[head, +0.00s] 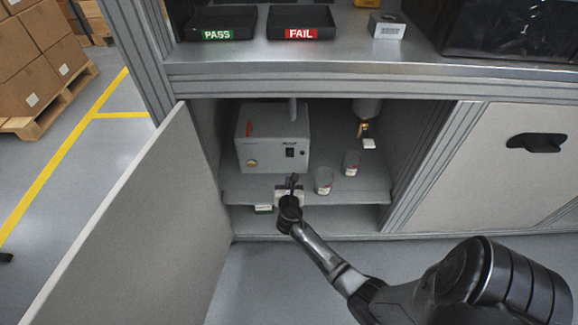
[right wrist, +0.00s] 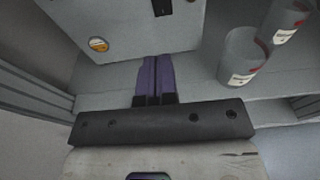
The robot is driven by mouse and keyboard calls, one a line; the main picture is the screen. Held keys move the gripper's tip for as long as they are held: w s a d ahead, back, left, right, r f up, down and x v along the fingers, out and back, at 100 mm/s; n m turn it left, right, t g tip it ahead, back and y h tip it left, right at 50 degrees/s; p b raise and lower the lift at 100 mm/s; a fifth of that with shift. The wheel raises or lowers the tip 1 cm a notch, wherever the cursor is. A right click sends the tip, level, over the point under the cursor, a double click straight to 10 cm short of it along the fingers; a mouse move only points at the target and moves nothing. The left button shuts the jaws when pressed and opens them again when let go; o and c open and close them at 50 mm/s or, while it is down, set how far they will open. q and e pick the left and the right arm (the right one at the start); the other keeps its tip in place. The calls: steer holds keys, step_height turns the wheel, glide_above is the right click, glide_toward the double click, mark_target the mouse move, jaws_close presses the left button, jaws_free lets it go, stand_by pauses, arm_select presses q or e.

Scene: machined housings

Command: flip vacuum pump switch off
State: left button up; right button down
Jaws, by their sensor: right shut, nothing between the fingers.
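The vacuum pump (head: 271,141) is a light grey box on the upper shelf inside the open cabinet. Its black rocker switch (head: 290,152) is on the right of its front face, with an orange round part (head: 252,163) at the lower left. The pump's front also shows in the right wrist view (right wrist: 125,30), with the switch (right wrist: 162,7) at the top edge. My right gripper (head: 294,180) is shut and empty, in front of and below the switch, apart from the pump. Its closed fingers (right wrist: 154,75) point toward the pump's lower front. My left gripper is not in view.
Two clear labelled jars (head: 324,181) (head: 351,163) stand right of the pump, close to my right gripper. The cabinet door (head: 140,220) stands open at the left. Above is a counter (head: 350,67) with PASS (head: 218,23) and FAIL (head: 301,22) trays.

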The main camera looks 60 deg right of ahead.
mark_target(289, 152)
steer(key=b+x, duration=0.7)
steer(key=x, duration=0.5)
steer(key=shift+r, duration=0.2)
steer(key=shift+w+d+r+b, duration=0.3)
steer(key=shift+w+d, duration=0.2)
steer(key=shift+d, duration=0.2)
